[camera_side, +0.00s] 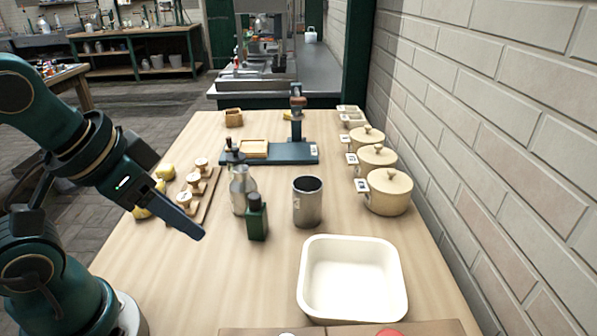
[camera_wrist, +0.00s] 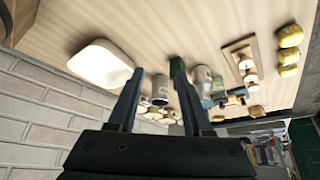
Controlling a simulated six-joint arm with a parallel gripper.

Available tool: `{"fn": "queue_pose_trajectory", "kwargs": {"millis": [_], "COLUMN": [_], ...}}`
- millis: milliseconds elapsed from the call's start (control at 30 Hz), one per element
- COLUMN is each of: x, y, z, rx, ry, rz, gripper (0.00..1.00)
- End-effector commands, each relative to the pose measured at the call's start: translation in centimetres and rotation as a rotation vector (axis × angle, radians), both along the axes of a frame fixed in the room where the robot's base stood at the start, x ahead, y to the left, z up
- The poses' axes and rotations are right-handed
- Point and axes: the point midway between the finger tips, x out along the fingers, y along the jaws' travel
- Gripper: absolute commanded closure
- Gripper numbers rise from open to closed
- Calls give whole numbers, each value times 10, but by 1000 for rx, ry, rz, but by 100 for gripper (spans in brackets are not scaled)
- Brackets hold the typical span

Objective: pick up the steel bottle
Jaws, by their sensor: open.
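The steel bottle (camera_side: 240,192) stands upright near the middle of the wooden table, a silver body with a narrower neck. In the wrist view the steel bottle (camera_wrist: 202,76) shows to the right of the fingers. A small dark green bottle (camera_side: 257,220) stands close in front of it and hides part of its lower right side. My gripper (camera_side: 190,226) is to the left of the steel bottle, apart from it, above the table. Its two fingers are spread with nothing between them, as the wrist view (camera_wrist: 159,74) shows.
A grey steel cup (camera_side: 307,205) stands right of the bottles. A white basin (camera_side: 352,312) is at the front right. A wooden rack with jars (camera_side: 206,198) lies left, a blue stand (camera_side: 275,155) behind, lidded cream pots (camera_side: 389,192) along the brick wall. The front left tabletop is clear.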

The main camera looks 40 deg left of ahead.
Motion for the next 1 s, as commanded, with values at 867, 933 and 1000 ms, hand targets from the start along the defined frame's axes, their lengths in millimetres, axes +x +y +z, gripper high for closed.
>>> {"fn": "queue_pose_trajectory", "kwargs": {"millis": [867, 933, 1000], "x": [3, 9, 18], "y": [-4, -13, -21], "z": [48, 43, 41], "rx": [-61, -188, -316], "ry": [34, 93, 144], "rz": [56, 163, 275], "gripper": [0, 0, 0]}}
